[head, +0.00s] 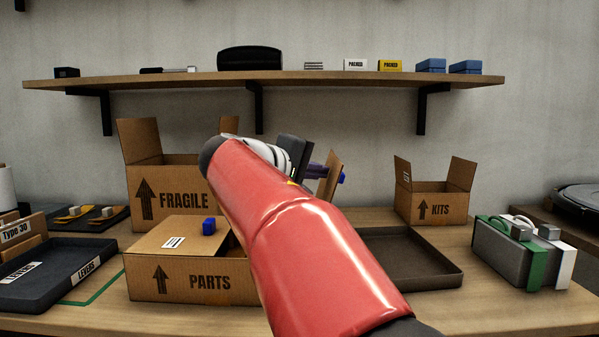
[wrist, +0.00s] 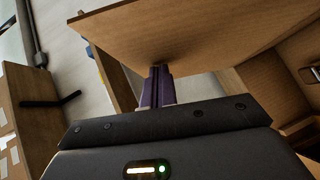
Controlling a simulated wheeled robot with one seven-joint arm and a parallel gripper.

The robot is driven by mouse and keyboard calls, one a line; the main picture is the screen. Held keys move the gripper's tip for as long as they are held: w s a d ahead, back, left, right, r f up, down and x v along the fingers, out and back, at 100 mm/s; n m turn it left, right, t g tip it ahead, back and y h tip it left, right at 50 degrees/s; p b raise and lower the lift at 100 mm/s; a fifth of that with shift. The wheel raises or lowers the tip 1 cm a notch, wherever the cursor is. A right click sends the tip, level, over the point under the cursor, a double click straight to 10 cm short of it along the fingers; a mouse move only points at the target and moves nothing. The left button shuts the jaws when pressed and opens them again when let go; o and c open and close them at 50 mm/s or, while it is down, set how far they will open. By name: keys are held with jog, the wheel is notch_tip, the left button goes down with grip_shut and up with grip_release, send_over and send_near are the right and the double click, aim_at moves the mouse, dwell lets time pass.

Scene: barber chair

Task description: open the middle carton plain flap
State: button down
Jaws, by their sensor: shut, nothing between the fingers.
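The PARTS carton (head: 210,278) stands at the front centre-left. In the wrist view the fingers (wrist: 160,72) reach the edge of a bare cardboard panel (wrist: 190,35); contact is unclear.
The FRAGILE carton (head: 172,180) stands open behind on the left, the KITS carton (head: 434,208) open on the right. A dark tray (head: 420,284) lies right of my arm, a grey case (head: 500,258) beyond it. A shelf (head: 200,81) runs above.

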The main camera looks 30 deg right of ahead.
jog(key=shift+s+d+f, duration=0.1)
jog(key=shift+s+d, duration=0.2)
jog(key=shift+d, duration=0.1)
jog(key=shift+s+d+f, duration=0.15)
jog(key=shift+s+d, duration=0.25)
jog(key=shift+d, duration=0.2)
